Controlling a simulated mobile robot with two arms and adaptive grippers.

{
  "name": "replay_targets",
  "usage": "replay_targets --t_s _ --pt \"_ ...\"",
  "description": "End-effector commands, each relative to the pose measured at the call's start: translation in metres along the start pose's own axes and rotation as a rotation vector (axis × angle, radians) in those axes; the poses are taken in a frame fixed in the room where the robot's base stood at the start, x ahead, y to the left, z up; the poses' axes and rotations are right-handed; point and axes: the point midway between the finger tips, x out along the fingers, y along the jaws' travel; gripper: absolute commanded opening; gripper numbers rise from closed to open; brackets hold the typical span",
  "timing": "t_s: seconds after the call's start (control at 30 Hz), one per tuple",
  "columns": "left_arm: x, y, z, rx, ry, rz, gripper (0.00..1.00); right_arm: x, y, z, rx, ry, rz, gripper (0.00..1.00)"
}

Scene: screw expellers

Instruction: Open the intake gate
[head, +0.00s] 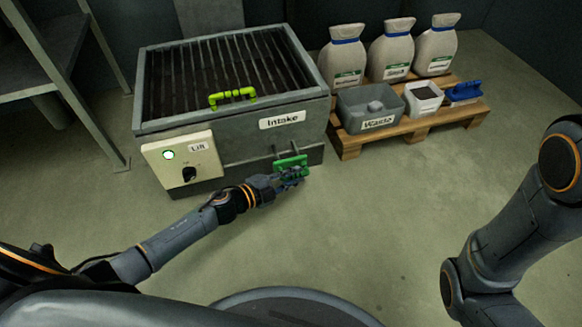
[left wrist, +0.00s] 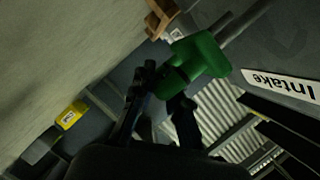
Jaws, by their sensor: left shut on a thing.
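The intake (head: 233,119) is a grey metal bin with a barred top and an "Intake" label on its front. A bright green handle (head: 232,96) sits on the barred top. A green gate handle (head: 291,162) sticks out low on the front on metal rods. My left gripper (head: 293,174) is at this lower handle and shut on it. In the left wrist view the green handle (left wrist: 203,56) lies at the gripper's fingers (left wrist: 160,100), with a rod behind it. The gate itself is hidden. The right arm (head: 515,225) shows at the right, but its gripper is out of view.
A control box (head: 182,163) labelled "Lift" with a lit green button and black knob is on the intake's left front. A wooden pallet (head: 350,147) at right holds several sacks, a "Waste" bin (head: 370,107), a white container (head: 422,99) and a blue item (head: 463,92). Floor is clear in front.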

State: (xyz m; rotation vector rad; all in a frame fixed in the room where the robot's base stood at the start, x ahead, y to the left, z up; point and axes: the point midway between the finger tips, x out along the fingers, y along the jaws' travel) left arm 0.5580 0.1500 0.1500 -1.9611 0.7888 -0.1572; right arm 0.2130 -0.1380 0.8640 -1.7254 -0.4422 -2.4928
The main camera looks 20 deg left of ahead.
Motion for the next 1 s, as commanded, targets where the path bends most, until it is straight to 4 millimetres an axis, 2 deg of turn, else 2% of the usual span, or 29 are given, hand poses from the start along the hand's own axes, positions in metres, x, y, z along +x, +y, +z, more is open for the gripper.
replay_targets --t_s 0.13,0.17,0.27,0.57,0.67,0.77,1.0 --pt "0.0 0.0 0.001 -0.004 0.001 0.0 0.0 -0.001 0.0 0.0 0.0 0.0 0.0 0.58" --pt "0.0 0.0 0.001 -0.004 0.001 0.0 0.18 -0.001 0.0 0.0 0.0 0.0 0.0 0.58" --pt "0.0 0.0 0.001 -0.003 0.001 0.0 0.37 -0.001 0.0 0.0 0.0 -0.001 0.0 0.58" --pt "-0.001 0.0 0.001 0.0 0.0 0.0 0.37 -0.002 0.001 0.002 0.0 -0.006 0.003 0.58" --pt "-0.007 0.001 0.001 0.0 -0.001 0.001 0.37 -0.002 0.001 0.002 0.0 -0.005 0.003 0.58" --pt "-0.022 0.002 0.002 0.001 -0.001 0.003 0.37 -0.001 0.0 0.001 0.0 -0.004 0.002 0.58" --pt "-0.074 0.002 0.002 0.0 -0.002 0.004 0.37 -0.001 0.0 0.0 0.0 -0.002 0.001 0.58"
